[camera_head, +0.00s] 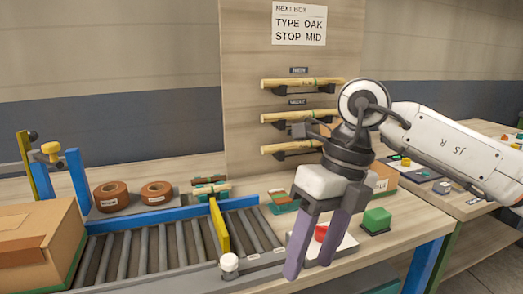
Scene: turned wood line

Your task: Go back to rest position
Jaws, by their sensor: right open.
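My right gripper (312,268) shows right of the middle, its arm coming in from the right. Its two purple-grey fingers point down, apart, with nothing seen between them except the bench scene behind. It hangs in front of a white pad with a red button (321,233), which it partly covers; I cannot tell whether it touches the pad. My left gripper is out of view.
A roller conveyor (170,250) with a yellow stop bar (219,228) lies left of the gripper. A cardboard box (40,245) stands far left. A panel (240,90) with wooden rods stands behind.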

